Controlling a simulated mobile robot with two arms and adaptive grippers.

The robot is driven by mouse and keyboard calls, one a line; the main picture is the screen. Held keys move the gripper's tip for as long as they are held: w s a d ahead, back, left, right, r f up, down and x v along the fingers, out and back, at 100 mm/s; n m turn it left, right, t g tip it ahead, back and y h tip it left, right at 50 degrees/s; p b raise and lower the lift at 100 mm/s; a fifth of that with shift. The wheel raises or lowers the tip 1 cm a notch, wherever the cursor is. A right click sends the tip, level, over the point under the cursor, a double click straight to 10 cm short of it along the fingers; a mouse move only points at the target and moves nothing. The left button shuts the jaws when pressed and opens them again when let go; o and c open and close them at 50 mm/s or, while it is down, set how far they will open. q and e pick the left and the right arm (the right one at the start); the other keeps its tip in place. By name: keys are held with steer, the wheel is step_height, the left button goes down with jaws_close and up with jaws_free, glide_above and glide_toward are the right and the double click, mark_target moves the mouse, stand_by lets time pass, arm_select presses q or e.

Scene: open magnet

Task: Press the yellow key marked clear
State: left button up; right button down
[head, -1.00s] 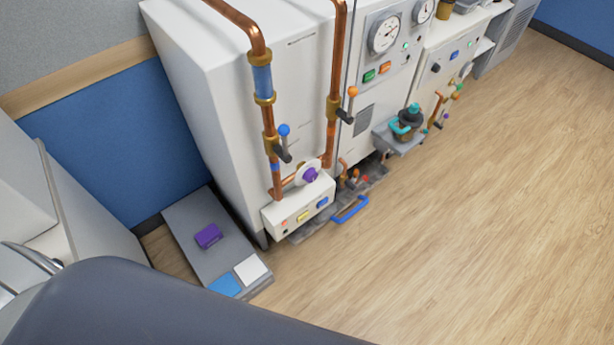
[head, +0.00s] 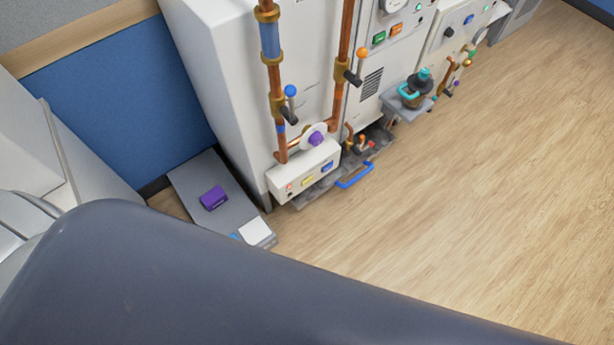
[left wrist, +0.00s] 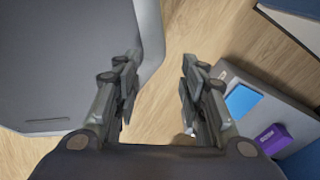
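The yellow key (head: 308,181) sits on the front of a low white control box (head: 289,187), between a small red button (head: 290,187) and a blue key (head: 327,167). Its marking is too small to read. A purple knob (head: 316,138) stands above the box. In the left wrist view my left gripper (left wrist: 157,88) is open, with nothing between its fingers, above the wood floor. The control box does not show there. My right gripper is in neither view; a dark grey arm link of mine fills the bottom of the head view.
A grey platform (head: 194,179) left of the box bears a purple block (head: 213,198) and a white square (head: 255,232). Copper pipes (head: 345,45) with valve levers rise above the box. A blue handle (head: 355,176) juts out beside it. The floor (head: 480,200) at right is clear.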

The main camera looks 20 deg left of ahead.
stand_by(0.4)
arm_select(q)
jaws_close()
stand_by(1.1)
